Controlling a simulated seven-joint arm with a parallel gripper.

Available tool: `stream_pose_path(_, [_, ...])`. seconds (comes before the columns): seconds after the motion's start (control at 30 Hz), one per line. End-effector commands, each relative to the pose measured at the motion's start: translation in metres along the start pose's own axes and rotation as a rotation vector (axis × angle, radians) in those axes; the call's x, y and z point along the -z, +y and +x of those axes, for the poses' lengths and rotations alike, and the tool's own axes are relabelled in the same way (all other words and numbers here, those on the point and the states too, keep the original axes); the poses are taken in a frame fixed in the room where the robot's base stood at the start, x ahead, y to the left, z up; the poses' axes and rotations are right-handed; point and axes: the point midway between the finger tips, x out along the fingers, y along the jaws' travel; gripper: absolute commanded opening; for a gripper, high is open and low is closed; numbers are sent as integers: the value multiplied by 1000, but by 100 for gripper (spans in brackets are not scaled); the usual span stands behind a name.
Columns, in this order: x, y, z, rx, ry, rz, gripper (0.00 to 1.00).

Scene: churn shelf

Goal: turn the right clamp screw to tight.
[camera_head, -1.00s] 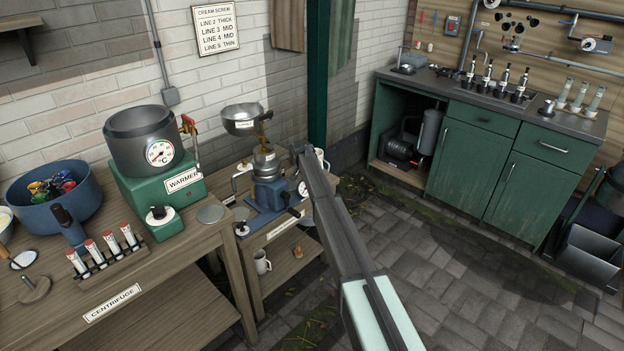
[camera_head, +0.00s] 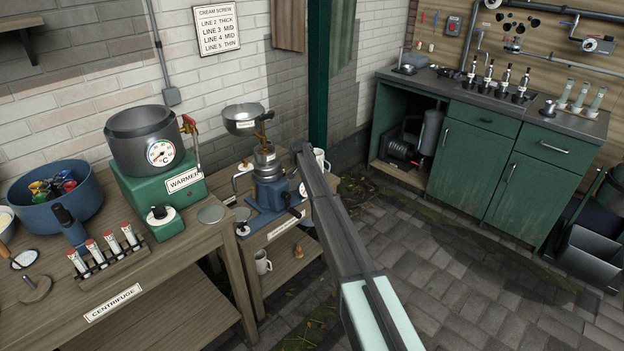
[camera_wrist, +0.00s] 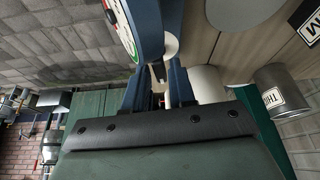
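The blue separator (camera_head: 268,197) with a metal bowl on top stands on the low bench. A black-and-white knob (camera_head: 242,229) is at its left front and a dark knob (camera_head: 286,198) is on its front. I cannot pick out the right clamp screw for certain.
The green warmer (camera_head: 163,195) and the rack of red-capped tubes (camera_head: 106,258) stand on the left bench. A white mug (camera_head: 320,160) is close behind my arm. The paved floor (camera_head: 440,285) to the right is open, up to the green cabinets (camera_head: 480,160).

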Motion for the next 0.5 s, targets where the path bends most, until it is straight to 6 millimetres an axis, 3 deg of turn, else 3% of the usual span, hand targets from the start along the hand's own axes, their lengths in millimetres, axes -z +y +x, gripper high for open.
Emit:
stream_pose_path(0.13, [0, 0, 0, 0, 0, 0, 39])
stream_pose_path(0.5, [-1, 0, -7, 0, 0, -1, 39])
